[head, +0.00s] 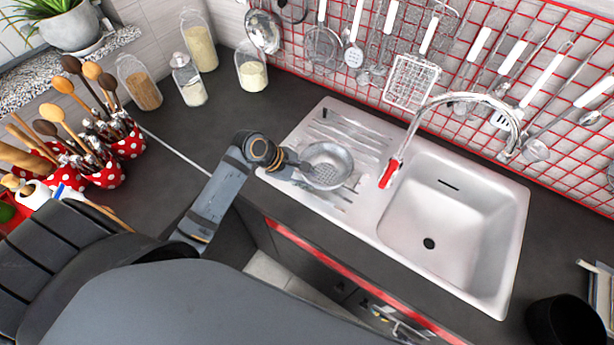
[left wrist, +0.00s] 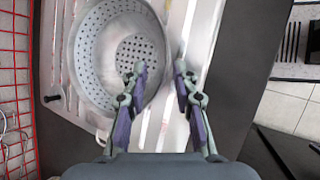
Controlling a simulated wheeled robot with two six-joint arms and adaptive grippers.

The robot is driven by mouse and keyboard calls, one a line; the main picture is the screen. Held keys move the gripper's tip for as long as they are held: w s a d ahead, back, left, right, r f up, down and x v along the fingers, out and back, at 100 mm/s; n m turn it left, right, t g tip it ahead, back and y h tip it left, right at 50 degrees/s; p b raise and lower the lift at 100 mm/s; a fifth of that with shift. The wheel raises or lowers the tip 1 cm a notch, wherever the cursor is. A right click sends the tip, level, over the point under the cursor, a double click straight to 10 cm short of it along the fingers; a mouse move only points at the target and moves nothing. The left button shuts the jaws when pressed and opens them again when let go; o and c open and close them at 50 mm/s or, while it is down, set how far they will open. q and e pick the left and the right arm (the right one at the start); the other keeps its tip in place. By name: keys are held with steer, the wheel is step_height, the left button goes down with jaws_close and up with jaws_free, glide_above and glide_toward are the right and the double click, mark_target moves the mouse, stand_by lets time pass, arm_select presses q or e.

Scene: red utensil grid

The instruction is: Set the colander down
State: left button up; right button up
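The metal colander (head: 327,165) is on the ribbed drainboard of the white sink (head: 372,230), left of the basin, and looks upright. It also shows in the left wrist view (left wrist: 88,60), with its perforated bottom visible. My left gripper (head: 303,168) is at the colander's left edge. In the left wrist view its two fingers (left wrist: 158,72) stand apart, one over the colander's inside and one outside its rim. No grip on the rim is visible. The colander's underside is hidden, so I cannot see its full contact with the drainboard. My right gripper is not in view.
The chrome faucet (head: 462,98) with a red tip arches right of the colander. Utensils hang on the red grid (head: 455,55) behind. Glass jars (head: 188,80) and red polka-dot utensil pots (head: 108,172) stand left. The dark counter (head: 245,115) between is clear.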

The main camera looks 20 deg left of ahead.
arm_select(q)
steer(key=shift+r, duration=0.1)
steer(key=p+v, duration=0.2)
steer(key=v, duration=1)
steer(key=shift+a, duration=0.1)
stand_by(0.3)
